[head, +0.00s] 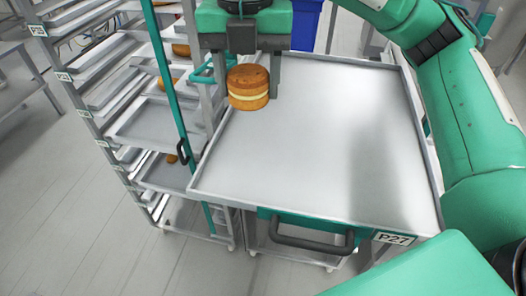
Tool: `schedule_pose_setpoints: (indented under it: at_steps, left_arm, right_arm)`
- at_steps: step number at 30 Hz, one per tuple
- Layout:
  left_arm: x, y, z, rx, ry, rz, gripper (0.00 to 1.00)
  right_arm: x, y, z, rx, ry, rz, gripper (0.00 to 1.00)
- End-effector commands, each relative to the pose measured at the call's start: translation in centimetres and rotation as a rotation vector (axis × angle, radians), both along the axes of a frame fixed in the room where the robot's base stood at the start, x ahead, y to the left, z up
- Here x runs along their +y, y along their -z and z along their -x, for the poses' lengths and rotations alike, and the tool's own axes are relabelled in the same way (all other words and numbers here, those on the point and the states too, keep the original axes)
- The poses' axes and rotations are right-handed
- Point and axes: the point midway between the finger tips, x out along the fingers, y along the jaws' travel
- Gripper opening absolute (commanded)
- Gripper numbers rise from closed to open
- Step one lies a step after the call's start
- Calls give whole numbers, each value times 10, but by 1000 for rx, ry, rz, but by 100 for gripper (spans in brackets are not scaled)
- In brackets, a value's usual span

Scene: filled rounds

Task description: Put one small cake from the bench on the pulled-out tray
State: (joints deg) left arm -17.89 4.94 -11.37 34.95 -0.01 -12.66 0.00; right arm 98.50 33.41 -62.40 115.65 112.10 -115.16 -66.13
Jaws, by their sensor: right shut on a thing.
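My right gripper (245,92) is at the top middle, fingers pointing down, shut on a small round cake (249,88). The cake is golden brown with a pale cream band and is upright. It shows over the far left part of a wide, empty metal surface (315,150) with a raised rim, labelled P27. I cannot tell how high the cake is above it. A rack at left holds several metal trays; one tray (150,124) sticks out, and parts of other cakes show at the rack (181,50). My left gripper is out of view.
A green upright bar (163,60) with a black handle stands along the rack, left of the metal surface. A dark handle (310,240) is on the surface's near side. A blue bin (306,25) stands behind. My right arm fills the right side.

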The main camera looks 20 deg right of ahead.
Motion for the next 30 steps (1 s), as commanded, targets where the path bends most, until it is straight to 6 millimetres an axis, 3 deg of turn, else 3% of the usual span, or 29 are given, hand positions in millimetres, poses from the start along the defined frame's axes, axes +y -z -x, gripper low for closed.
schedule_pose_setpoints:
  at_steps: [12,18,30]
  left_arm:
    - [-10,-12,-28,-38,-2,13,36]
    - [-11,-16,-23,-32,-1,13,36]
    - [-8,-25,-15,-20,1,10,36]
  right_arm:
    - [0,74,0,5,0,-1,46]
    - [0,108,0,4,1,-1,46]
    - [-1,153,0,4,2,1,46]
